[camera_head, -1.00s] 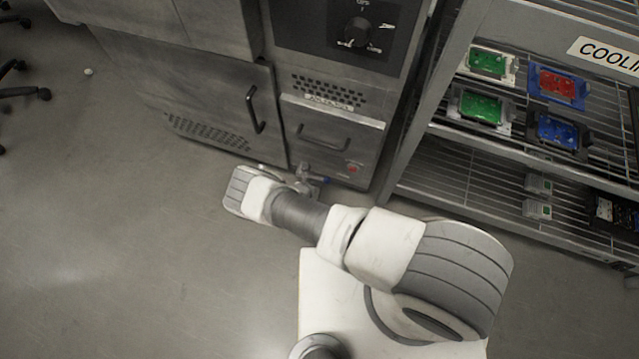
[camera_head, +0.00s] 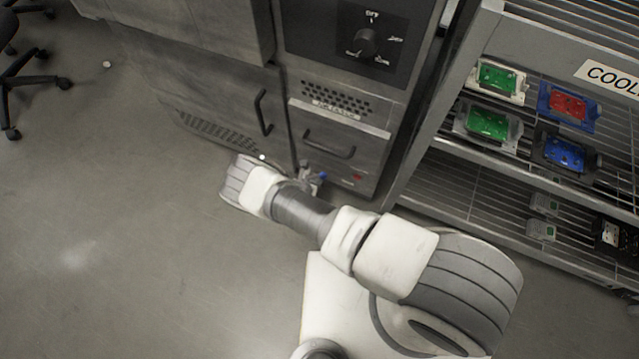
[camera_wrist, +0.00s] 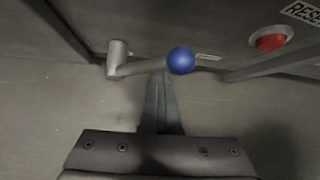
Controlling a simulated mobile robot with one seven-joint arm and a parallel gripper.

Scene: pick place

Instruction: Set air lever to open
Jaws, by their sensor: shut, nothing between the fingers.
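The air lever is a metal rod (camera_wrist: 140,68) ending in a blue ball knob (camera_wrist: 181,60). In the wrist view it runs sideways from a round metal pivot (camera_wrist: 118,60) at left to the ball at right. The ball also shows small in the head view (camera_head: 322,176), low at the machine front. My gripper (camera_wrist: 160,78) is shut, with its fingers together and empty. Its tips are at the rod, just left of and below the ball in the wrist view; I cannot tell whether they touch. In the head view my arm hides most of the gripper and lever.
A red reset button (camera_wrist: 270,41) is right of the lever. The machine (camera_head: 340,110) has a dial (camera_head: 366,41) and handles above. A wire rack (camera_head: 480,185) with coloured parts stands to the right.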

